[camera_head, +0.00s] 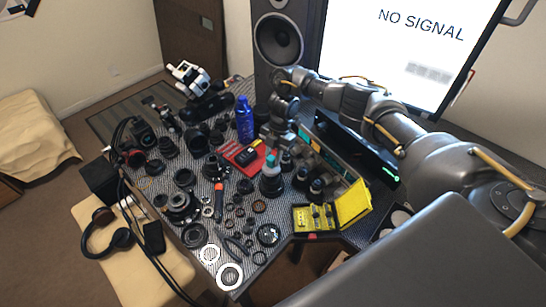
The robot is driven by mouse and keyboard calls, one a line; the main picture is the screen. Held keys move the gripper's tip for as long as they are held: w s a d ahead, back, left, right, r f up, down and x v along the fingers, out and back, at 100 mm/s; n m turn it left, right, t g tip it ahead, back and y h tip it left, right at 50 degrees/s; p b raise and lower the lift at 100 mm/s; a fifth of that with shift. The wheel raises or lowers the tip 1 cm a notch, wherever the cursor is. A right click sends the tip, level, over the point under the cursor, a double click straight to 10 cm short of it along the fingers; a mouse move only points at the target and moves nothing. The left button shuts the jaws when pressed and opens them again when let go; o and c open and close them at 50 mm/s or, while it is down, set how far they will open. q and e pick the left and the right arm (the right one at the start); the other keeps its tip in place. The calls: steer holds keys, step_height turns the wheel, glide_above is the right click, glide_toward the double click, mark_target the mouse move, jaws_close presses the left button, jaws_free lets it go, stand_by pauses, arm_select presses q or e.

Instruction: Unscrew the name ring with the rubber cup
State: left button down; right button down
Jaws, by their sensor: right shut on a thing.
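My right gripper (273,146) reaches in from the right and points down over the middle of the table. It is shut on a small teal and pale piece, which looks like the rubber cup (271,160). The cup is right above a black lens (271,186) that stands upright on the table. Whether the cup touches the lens is too small to tell. The name ring cannot be made out; the front of the lens is covered by the cup. My left gripper is not in view.
A blue bottle (244,120) and a red tray (240,155) stand behind and left. A yellow open case (318,216) lies to the right. Lens barrels, loose rings and tools crowd the table. A monitor (400,45) and a speaker (280,40) stand at the back.

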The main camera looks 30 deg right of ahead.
steer(key=shift+r, duration=0.2)
step_height(320, 180, up, 3)
steer(key=p, duration=0.3)
stand_by(0.3)
steer(key=shift+f, duration=0.1)
